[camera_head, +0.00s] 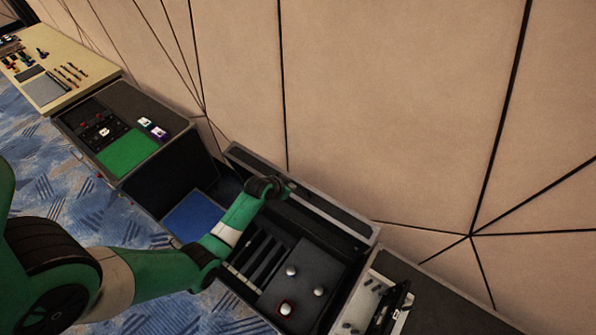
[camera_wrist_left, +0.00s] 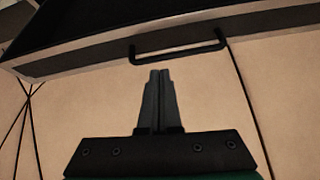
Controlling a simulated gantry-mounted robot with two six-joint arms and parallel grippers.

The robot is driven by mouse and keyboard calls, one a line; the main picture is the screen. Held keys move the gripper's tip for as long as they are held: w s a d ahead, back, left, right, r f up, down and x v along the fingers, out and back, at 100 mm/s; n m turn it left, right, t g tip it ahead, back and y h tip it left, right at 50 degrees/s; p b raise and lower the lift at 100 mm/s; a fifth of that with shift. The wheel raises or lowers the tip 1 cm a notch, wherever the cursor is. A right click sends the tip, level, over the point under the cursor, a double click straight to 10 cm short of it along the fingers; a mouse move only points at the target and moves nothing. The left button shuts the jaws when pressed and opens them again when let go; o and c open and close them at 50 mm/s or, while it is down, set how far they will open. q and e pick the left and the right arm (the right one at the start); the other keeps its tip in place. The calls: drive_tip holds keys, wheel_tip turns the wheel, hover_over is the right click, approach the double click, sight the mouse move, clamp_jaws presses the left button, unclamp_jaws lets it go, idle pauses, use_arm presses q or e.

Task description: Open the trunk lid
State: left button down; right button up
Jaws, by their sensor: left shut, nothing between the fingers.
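The trunk is a dark case with a grey rim, in the middle of the head view; its lid (camera_head: 325,212) stands raised along the back, near the wall. Inside show dark slats and a dark panel (camera_head: 300,283) with several silver knobs. My left gripper (camera_head: 284,187) is at the lid's edge, its fingertips hard to make out there. In the left wrist view the left gripper (camera_wrist_left: 159,75) is shut and empty, its tips just short of a black handle (camera_wrist_left: 180,53) on the lid's edge (camera_wrist_left: 90,57). My right gripper is not in view.
A case with a green mat (camera_head: 128,153) and small boxes (camera_head: 153,129) stands to the left, with a cream table (camera_head: 78,55) of tools beyond it. A blue panel (camera_head: 198,215) lies beside the trunk's slats. Another dark case (camera_head: 440,305) stands at the right. A panelled wall (camera_head: 400,110) runs close behind.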

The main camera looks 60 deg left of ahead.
sight(311, 195)
use_arm(q)
drive_tip(key=shift+w+d+r+m, duration=0.7)
drive_tip(key=shift+w+d+r, duration=0.95)
drive_tip(key=shift+w, duration=1.05)
drive_tip(key=shift+t+h, duration=0.3)
drive_tip(key=shift+t, duration=0.1)
drive_tip(key=b+x, duration=1)
drive_tip(key=b, duration=0.1)
drive_tip(key=shift+s+f+b, duration=0.15)
drive_tip(key=shift+f+b, duration=0.05)
drive_tip(key=shift+b, duration=0.1)
drive_tip(key=shift+s+r+p, duration=0.4)
drive_tip(key=shift+p, duration=0.45)
drive_tip(key=shift+s+d+f+p, duration=0.2)
drive_tip(key=shift+s+f+p, duration=0.05)
drive_tip(key=shift+s, duration=0.3)
drive_tip(key=shift+s+d+f+p, duration=0.2)
drive_tip(key=shift+s, duration=0.35)
drive_tip(key=shift+s+d+f, duration=0.1)
drive_tip(key=shift+s+f, duration=0.1)
drive_tip(key=shift+s, duration=0.05)
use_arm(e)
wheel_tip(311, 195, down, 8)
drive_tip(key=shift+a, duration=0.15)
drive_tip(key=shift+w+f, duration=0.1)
